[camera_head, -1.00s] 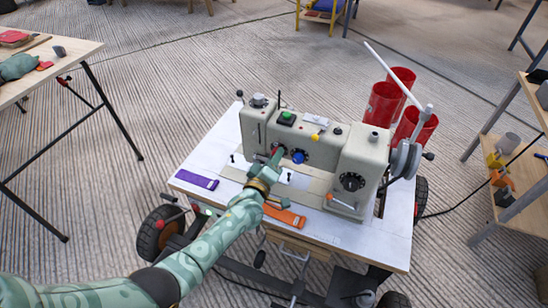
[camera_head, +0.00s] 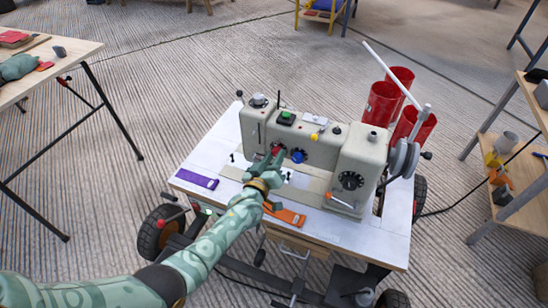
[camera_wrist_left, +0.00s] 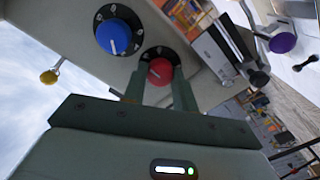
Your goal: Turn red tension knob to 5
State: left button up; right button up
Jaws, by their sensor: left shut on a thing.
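The sewing machine (camera_head: 336,152) stands on a white-topped cart. The red tension knob (camera_wrist_left: 160,71) sits on a black dial with white marks; in the head view only a bit of the knob (camera_head: 276,150) shows past my gripper. My left gripper (camera_head: 275,156) is at the machine's front face. In the left wrist view its two fingers (camera_wrist_left: 160,82) are shut on the red knob, one on each side. A white pointer line shows on the knob, but the number it points to cannot be read. My right gripper is not in view.
A blue knob (camera_head: 298,156) on its own dial sits close to the right of the red one; it also shows in the wrist view (camera_wrist_left: 113,37). Purple (camera_head: 197,179) and orange (camera_head: 285,214) strips lie on the cart top (camera_head: 230,205).

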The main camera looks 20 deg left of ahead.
pick_arm(q)
jog(key=shift+s+f, duration=0.1)
jog(key=shift+f, duration=0.15)
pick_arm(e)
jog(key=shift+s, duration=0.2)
pick_arm(q)
jog(key=o, duration=0.7)
jog(key=shift+o, duration=1.4)
jog(key=shift+r, duration=0.1)
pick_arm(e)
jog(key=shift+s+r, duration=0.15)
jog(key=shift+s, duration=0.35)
pick_arm(q)
jog(key=s+p, duration=0.7)
jog(key=s, duration=0.9)
jog(key=shift+a, duration=0.25)
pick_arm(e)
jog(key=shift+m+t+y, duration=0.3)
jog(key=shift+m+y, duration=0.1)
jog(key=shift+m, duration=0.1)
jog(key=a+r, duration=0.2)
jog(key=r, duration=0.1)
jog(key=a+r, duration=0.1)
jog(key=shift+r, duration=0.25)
